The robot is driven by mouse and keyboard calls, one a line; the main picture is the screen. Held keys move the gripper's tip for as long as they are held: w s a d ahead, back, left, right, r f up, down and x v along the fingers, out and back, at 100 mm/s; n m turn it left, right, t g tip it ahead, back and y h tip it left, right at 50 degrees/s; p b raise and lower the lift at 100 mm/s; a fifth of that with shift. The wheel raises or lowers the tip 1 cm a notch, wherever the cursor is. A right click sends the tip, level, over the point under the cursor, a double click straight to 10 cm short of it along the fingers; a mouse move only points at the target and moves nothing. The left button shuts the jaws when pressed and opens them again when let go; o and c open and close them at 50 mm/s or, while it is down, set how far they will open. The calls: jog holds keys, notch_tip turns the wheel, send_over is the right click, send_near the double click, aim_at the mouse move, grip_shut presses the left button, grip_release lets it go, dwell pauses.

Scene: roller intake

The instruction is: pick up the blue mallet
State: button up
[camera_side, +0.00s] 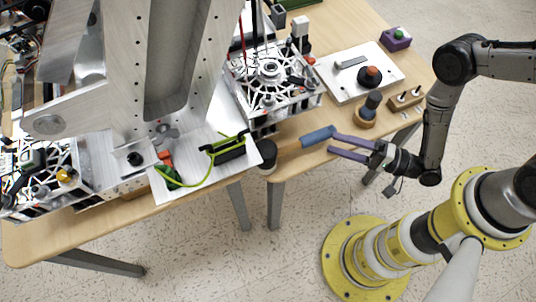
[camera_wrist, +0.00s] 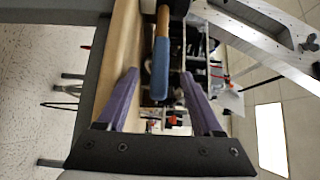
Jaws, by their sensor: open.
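The blue mallet has a blue grip (camera_side: 317,136), a bare wooden shaft and a dark head (camera_side: 267,154) near the table's front edge. In the wrist view its blue grip (camera_wrist: 161,72) points toward my gripper, with the wooden shaft beyond it and the head at the top edge. My gripper (camera_side: 331,141) is open, with two purple fingers pointing at the grip's near end.
A wooden holder with a dark-topped piece (camera_side: 368,108), a wooden block with pegs (camera_side: 405,99) and a white panel with a red-orange button (camera_side: 372,72) stand behind my gripper. A large metal robot frame (camera_side: 270,75) is left of them.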

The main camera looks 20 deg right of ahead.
aim_at(307, 135)
jog(key=shift+x, duration=3.8)
grip_shut()
jog(key=shift+s, duration=0.1)
